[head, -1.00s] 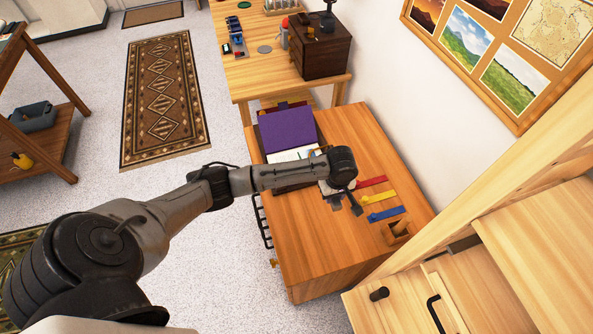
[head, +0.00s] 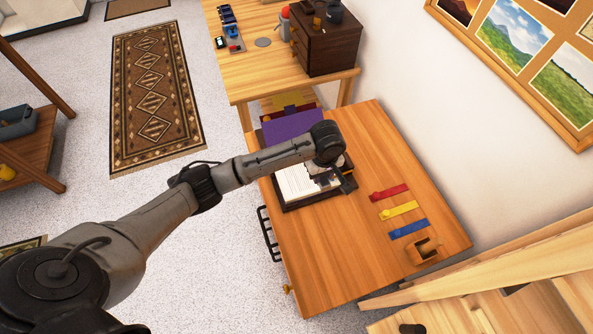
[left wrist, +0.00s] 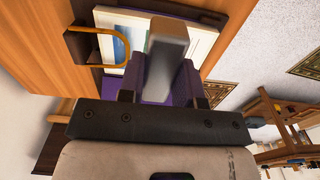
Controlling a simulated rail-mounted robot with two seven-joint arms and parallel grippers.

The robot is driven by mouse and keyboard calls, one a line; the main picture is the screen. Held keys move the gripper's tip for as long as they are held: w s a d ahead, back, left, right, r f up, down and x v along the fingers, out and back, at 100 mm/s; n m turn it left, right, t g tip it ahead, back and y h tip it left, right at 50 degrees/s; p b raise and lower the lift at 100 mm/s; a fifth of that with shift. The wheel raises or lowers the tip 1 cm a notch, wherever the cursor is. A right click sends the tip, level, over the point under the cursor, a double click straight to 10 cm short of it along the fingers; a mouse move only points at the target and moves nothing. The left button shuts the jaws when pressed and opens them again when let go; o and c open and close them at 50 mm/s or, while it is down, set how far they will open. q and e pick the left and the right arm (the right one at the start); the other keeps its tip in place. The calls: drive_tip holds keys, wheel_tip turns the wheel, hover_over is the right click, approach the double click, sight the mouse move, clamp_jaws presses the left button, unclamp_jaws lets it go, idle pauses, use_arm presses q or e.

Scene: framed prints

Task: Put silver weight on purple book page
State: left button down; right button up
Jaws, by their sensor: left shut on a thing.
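My left gripper (head: 339,180) is over the right part of the open book. In the left wrist view it is shut on the silver weight (left wrist: 166,44), a grey block that stands out in front of the page (left wrist: 202,39). The arm and gripper hide the weight and part of the book in the head view. I cannot tell whether the weight touches the page. My right gripper is not in view.
Red (head: 388,192), yellow (head: 399,210) and blue (head: 408,229) strips lie right of the book. A small wooden holder (head: 423,250) stands at the front right. A dark drawer box (head: 326,45) stands on the table behind. Bare wood lies in front of the book.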

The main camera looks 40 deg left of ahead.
use_arm(q)
drive_tip(key=b, duration=0.2)
hover_over(293, 179)
drive_tip(key=d, duration=0.1)
wheel_tip(293, 179, down, 6)
drive_tip(key=shift+w+r, duration=0.15)
drive_tip(key=shift+r, duration=0.05)
drive_tip(key=shift+a+f, duration=0.25)
drive_tip(key=shift+a, duration=0.2)
drive_tip(key=shift+f+b, duration=0.75)
drive_tip(key=shift+f, duration=1.25)
drive_tip(key=c, duration=0.8)
unclamp_jaws()
drive_tip(key=shift+f, duration=0.1)
